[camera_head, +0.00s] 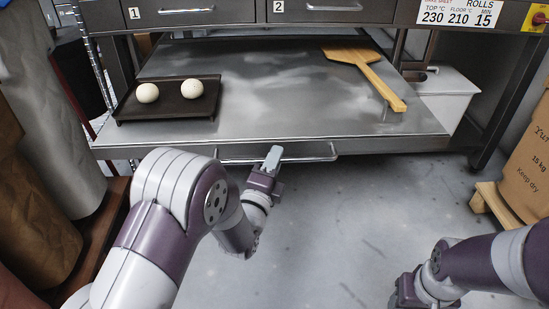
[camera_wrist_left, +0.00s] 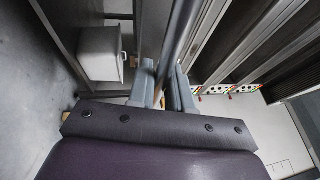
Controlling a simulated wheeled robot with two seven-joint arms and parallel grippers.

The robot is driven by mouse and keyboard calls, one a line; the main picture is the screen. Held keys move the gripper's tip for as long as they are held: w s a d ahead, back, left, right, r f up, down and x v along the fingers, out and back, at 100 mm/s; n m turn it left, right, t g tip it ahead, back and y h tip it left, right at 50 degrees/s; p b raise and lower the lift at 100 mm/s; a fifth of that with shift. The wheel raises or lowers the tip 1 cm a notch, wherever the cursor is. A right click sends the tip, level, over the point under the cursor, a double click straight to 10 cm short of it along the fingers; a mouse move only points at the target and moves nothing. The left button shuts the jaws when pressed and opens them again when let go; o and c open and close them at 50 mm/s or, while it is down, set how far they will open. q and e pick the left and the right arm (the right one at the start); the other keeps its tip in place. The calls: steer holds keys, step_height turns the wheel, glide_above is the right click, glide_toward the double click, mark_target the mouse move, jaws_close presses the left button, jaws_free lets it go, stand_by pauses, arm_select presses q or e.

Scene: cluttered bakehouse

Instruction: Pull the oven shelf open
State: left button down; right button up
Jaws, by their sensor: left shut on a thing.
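The oven shelf (camera_head: 270,110) is a flat grey metal slab standing well out from below the oven doors. A bar handle (camera_head: 318,157) runs along its front edge. My left gripper (camera_head: 272,158) is shut on this handle, near its middle. In the left wrist view, the bar (camera_wrist_left: 183,35) passes between the fingers of my left gripper (camera_wrist_left: 164,88). My right gripper (camera_head: 402,292) is low at the right, away from the shelf; its fingers are not clear.
A dark tray (camera_head: 150,112) with two pale dough balls (camera_head: 192,88) sits on the shelf's left. A wooden peel (camera_head: 365,68) lies at its right. Sacks (camera_head: 60,105) crowd the left; a carton (camera_head: 525,165) on a pallet stands right. Floor before the shelf is clear.

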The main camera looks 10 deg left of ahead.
arm_select(q)
steer(key=c, duration=1.1)
jaws_free()
steer(key=p+v, duration=0.4)
steer(key=v, duration=0.8)
steer(key=shift+s+f, duration=0.2)
steer(key=shift+s, duration=0.15)
